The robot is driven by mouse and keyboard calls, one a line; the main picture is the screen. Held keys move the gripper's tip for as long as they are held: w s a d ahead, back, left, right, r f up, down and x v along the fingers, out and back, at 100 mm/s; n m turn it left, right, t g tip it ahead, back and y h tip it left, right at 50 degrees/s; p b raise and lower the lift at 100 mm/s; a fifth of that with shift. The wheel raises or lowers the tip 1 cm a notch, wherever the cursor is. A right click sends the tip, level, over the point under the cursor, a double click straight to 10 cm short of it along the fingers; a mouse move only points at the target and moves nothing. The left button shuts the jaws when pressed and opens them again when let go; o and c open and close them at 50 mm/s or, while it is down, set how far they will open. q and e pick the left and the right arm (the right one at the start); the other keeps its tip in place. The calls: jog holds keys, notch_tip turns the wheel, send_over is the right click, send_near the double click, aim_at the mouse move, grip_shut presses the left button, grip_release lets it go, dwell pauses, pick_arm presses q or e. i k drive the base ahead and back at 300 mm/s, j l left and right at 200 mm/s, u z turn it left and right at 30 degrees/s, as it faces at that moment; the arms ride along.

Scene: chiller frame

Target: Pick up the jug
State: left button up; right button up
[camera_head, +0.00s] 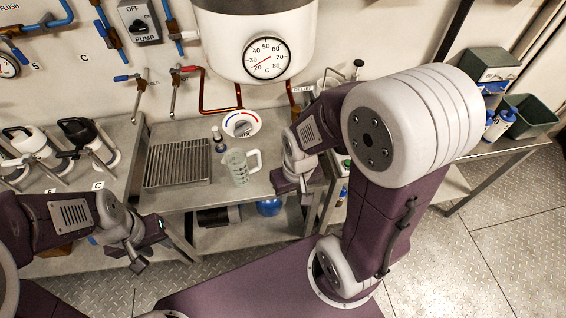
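The jug (238,168) is a clear, pale green measuring jug. It stands upright on the metal bench, right of a slatted drain grate, with its handle on its right side. My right gripper (294,188) is to the right of the jug, close to the handle but apart from it. Its fingers look spread, with nothing between them. My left gripper (147,249) is low on the left, in front of the bench and well away from the jug. Its fingers also look apart and empty.
The drain grate (178,163) lies left of the jug. A small dark bottle (218,139) and a round dial (241,124) are just behind it. A white tank with a gauge (267,58) hangs above. White-and-black canisters (88,141) stand at the left. Green bins (527,117) are at the right.

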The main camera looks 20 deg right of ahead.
aim_at(235, 159)
jog(key=z, duration=0.35)
jog(key=k+j+u, duration=0.1)
jog(key=j, duration=0.35)
jog(key=k+j+u, duration=0.15)
jog(key=j, duration=0.3)
jog(key=k+j+u, duration=0.1)
jog(key=j, duration=0.35)
